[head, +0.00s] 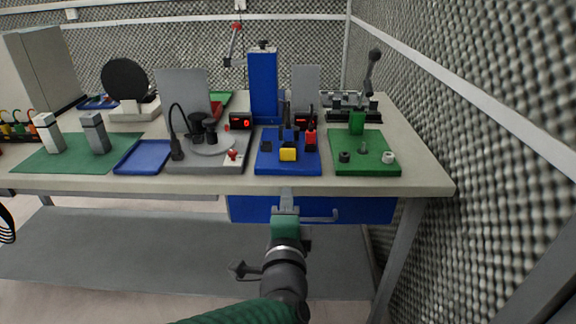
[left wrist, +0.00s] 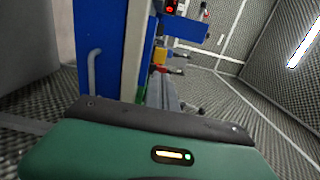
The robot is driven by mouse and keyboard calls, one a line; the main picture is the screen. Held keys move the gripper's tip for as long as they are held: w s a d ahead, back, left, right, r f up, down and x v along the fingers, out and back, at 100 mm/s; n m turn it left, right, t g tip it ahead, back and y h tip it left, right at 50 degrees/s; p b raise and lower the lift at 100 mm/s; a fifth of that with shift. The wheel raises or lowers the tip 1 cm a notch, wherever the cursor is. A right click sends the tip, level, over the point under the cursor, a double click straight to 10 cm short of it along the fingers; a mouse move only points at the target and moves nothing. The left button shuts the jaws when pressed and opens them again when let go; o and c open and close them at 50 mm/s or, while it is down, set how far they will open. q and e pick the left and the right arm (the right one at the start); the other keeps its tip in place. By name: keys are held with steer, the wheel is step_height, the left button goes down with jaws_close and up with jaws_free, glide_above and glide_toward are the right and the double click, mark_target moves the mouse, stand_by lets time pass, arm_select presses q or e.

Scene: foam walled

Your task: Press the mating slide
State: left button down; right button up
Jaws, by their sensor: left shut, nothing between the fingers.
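A blue fixture (head: 264,163) lies near the bench's front edge, with a yellow block (head: 288,154) at its front. A red-topped part (head: 310,139) and dark parts stand on it. I cannot tell for sure which piece is the mating slide. My left gripper (head: 287,196) is shut and empty, just in front of the bench edge below the fixture, touching neither block nor fixture. In the left wrist view, its grey fingers (left wrist: 162,90) point toward the fixture, and the yellow block (left wrist: 159,55) shows beyond them. My right gripper is not in view.
A blue drawer (head: 360,209) with a bar handle (head: 322,216) hangs under the bench (head: 425,178), close to the left gripper. A foam wall (head: 470,150) closes the right side.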

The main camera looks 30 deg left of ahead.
arm_select(q)
steer(key=p, duration=1.1)
glide_toward(288, 154)
steer(key=b+x, duration=0.1)
steer(key=x, duration=0.3)
steer(key=f+b+x, duration=0.1)
steer(key=x, duration=0.1)
steer(key=shift+w+b, duration=0.1)
steer(key=shift+b, duration=0.2)
steer(key=shift+w+a+r, duration=0.2)
steer(key=shift+w, duration=0.15)
steer(key=p+x, duration=0.1)
steer(key=x, duration=0.1)
steer(key=shift+w+a+r, duration=0.1)
steer(key=shift+w+a, duration=0.15)
steer(key=shift+w, duration=0.1)
steer(key=shift+r, duration=0.15)
